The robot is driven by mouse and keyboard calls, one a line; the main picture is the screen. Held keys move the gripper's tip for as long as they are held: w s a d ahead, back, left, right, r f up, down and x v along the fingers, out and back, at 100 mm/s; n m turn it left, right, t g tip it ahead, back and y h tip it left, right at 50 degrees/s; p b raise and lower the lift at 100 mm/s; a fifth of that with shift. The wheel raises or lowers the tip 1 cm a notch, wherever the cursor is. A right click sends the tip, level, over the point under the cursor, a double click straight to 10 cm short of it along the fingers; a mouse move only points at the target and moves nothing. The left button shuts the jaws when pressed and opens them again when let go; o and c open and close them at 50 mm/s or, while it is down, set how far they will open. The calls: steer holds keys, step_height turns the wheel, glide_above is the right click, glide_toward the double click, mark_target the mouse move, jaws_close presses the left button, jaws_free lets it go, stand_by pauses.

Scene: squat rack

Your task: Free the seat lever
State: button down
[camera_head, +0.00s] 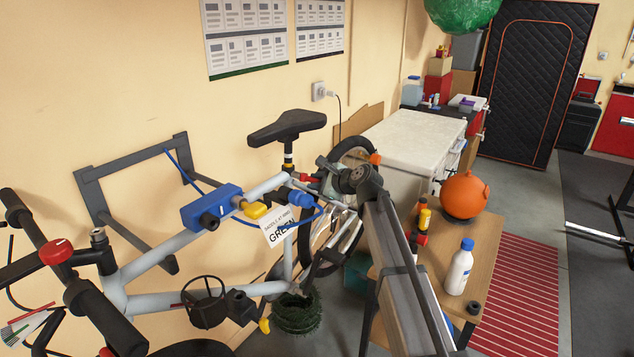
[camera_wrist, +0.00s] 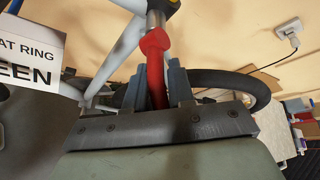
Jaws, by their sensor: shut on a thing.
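The red seat lever (camera_wrist: 154,48) stands between the two grey-blue fingers of my gripper (camera_wrist: 157,82) in the wrist view. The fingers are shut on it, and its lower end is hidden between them. In the head view my gripper (camera_head: 326,171) reaches in from the right, beside the seat post (camera_head: 288,160). A little red of the lever shows there, left of the fingers. The black saddle (camera_head: 287,127) sits on top of the post, which has coloured bands below it. A white tag (camera_head: 287,228) hangs by the frame and reads "SADDLE AT RING GREEN".
The bicycle frame (camera_head: 165,247) is held by a blue clamp (camera_head: 211,207) on a grey wall rack (camera_head: 90,185). A wooden table (camera_head: 482,253) at right bears an orange ball (camera_head: 470,194) and a white bottle (camera_head: 459,267). A white-topped cabinet (camera_head: 412,135) stands behind.

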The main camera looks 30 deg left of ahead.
steer(key=shift+s+m+t+h, duration=0.1)
steer(key=shift+m+t+h, duration=0.2)
steer(key=shift+m+t, duration=0.1)
steer(key=c, duration=1.1)
jaws_free()
steer(key=shift+o, duration=0.2)
steer(key=shift+d, duration=0.1)
steer(key=v, duration=1.3)
steer(key=shift+s+d+r, duration=0.15)
steer(key=shift+d+r, duration=0.05)
steer(key=shift+d, duration=0.1)
